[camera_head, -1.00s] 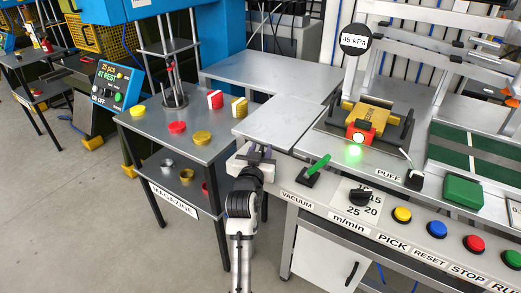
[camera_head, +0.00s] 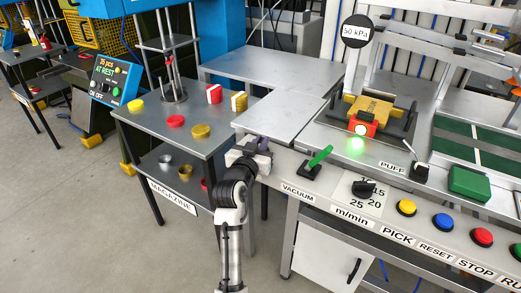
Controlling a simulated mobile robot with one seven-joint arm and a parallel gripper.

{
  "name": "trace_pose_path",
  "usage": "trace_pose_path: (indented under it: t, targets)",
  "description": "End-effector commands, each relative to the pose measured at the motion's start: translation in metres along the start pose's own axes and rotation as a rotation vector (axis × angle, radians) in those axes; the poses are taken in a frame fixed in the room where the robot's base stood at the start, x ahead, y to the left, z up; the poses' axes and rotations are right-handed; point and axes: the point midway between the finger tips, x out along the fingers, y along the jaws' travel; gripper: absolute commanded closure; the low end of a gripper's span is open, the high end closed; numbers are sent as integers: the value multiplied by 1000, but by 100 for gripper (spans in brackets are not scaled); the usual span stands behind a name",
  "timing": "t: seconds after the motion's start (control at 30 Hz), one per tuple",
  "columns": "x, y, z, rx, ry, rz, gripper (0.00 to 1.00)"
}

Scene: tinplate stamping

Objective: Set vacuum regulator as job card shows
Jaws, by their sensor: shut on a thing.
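The round black gauge (camera_head: 359,31) above the bench reads 50 kPa. The VACUUM label (camera_head: 298,193) is on the bench front, below a green lever (camera_head: 318,160) that tilts up to the right. My gripper (camera_head: 261,147) is at the bench's left end, left of the green lever and beside the grey plate. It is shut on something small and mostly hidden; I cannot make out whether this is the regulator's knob. I can find no readable job card in this view.
The bench has a black m/min dial (camera_head: 364,189), a yellow button (camera_head: 407,208), a blue button (camera_head: 442,221) and a red button (camera_head: 481,237). A lit red-and-yellow unit (camera_head: 366,117) sits behind. The magazine table (camera_head: 165,115) with coloured parts stands left. Floor at left is clear.

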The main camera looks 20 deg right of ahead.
Motion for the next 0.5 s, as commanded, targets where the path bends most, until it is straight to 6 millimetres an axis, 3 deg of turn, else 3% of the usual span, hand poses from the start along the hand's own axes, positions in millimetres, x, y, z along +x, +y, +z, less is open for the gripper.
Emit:
trace_pose_path:
  t: [0.07,0.5]
  targets:
    - [0,-2,8,3,5,49,100]
    - [0,-2,6,3,2,399,100]
